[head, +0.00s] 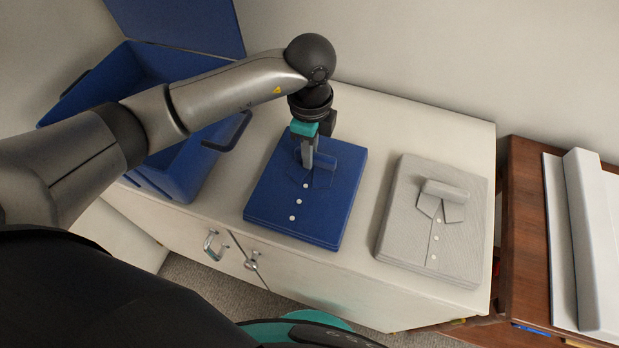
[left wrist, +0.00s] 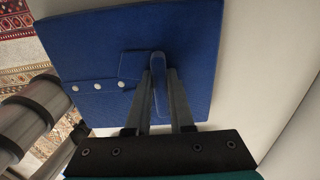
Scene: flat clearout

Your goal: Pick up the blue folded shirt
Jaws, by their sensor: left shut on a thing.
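The blue folded shirt (head: 272,196) lies flat on the white cabinet top, its collar towards the wall and a row of white buttons down the front. My left gripper (head: 307,160) points down at its collar and is shut on the collar. The left wrist view shows the blue shirt (left wrist: 190,35) close up, with the collar roll between the two fingers (left wrist: 162,85). In the head view the shirt looks still flat on the cabinet; I cannot tell any gap under it. My right gripper is not in view.
A grey folded shirt (head: 403,235) lies to the right on the same white cabinet (head: 372,115). An open blue crate (head: 180,180) with its lid up stands at the left, partly behind my arm. A brown wooden table (head: 525,230) with a white object is at the far right.

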